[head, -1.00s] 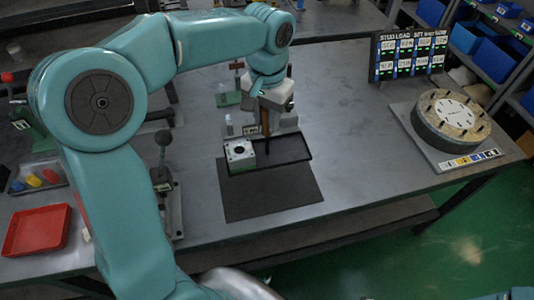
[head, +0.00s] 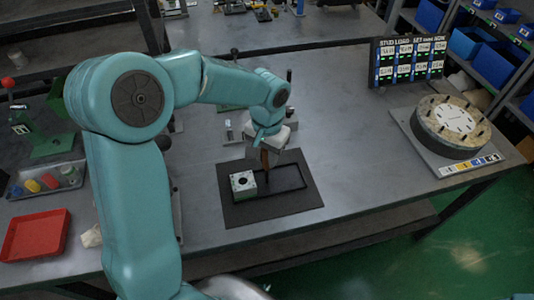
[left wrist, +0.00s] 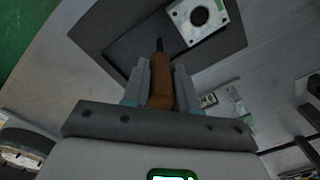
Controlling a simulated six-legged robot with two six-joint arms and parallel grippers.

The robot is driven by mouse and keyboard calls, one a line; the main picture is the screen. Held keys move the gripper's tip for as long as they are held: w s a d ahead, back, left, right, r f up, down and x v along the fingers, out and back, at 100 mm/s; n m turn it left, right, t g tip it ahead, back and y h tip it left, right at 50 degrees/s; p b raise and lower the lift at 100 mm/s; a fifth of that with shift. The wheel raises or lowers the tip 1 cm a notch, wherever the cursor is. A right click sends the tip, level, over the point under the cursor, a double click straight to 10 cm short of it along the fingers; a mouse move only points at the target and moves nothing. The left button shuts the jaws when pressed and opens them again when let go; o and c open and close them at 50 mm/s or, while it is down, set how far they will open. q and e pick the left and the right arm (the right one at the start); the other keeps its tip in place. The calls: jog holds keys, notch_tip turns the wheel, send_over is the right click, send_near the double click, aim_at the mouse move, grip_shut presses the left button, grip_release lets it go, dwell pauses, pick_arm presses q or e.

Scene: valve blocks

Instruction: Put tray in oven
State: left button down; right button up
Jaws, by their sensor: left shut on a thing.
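A thin black tray (head: 290,186) with a raised rim appears to lie on a dark mat (head: 268,215) on the bench. A pale metal valve block (head: 243,184) with a round dark hole stands on the tray's left part. My left gripper (head: 266,150) is over the tray, shut on a brown upright handle (left wrist: 160,92). A thin dark rod runs from the handle's end toward the tray; its joint there is not clear. The block also shows in the left wrist view (left wrist: 198,16). No oven shows. My right gripper is out of view.
A round stone-like disc (head: 450,122) with pegs stands on a plate at the right. A label board (head: 410,60) is behind it. A red tray (head: 36,235) and a parts tray (head: 45,182) are at the left. The bench right of the mat is clear.

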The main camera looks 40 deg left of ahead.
pick_arm(q)
jog(key=shift+f, duration=0.1)
jog(key=c, duration=1.3)
grip_release()
jog(key=shift+f, duration=0.1)
jog(key=o, duration=0.4)
